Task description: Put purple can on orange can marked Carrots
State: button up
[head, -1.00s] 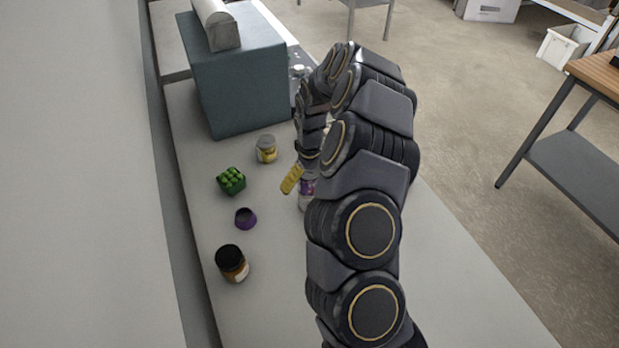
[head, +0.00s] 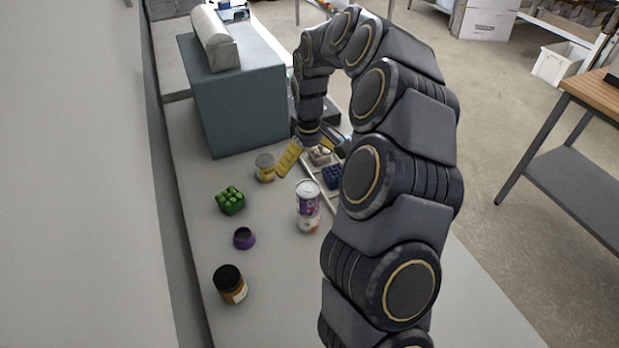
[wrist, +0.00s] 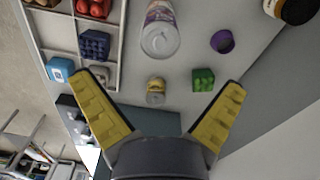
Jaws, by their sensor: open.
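The purple can (head: 307,193), with a silver top, stands upright directly on a white can with orange-red marks (head: 308,223) on the bench. The lower can's label is too small to read. In the wrist view the stack is seen from above, with the purple can (wrist: 160,28) at the top of the picture. My gripper (wrist: 158,90) is open and empty, its yellow fingers spread apart from the cans. In the head view my gripper (head: 290,158) is behind and to the left of the stack, with one finger partly hidden.
A small yellow-labelled jar (head: 265,168), green block (head: 230,200), purple ring-like cup (head: 244,238) and black-lidded jar (head: 230,284) stand to the left. A divided tray (wrist: 122,45) holds coloured blocks. A grey-blue box (head: 240,105) stands behind. The front bench is clear.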

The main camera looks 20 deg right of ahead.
jog(key=shift+r, duration=0.3)
jog(key=s+a+r+n, duration=0.1)
jog(key=s+a+r, duration=0.8)
jog(key=s, duration=0.2)
jog(key=s+a+m+g, duration=0.2)
jog(key=s, duration=1.9)
jog(key=shift+a+m, duration=0.15)
jog(key=shift+m, duration=0.25)
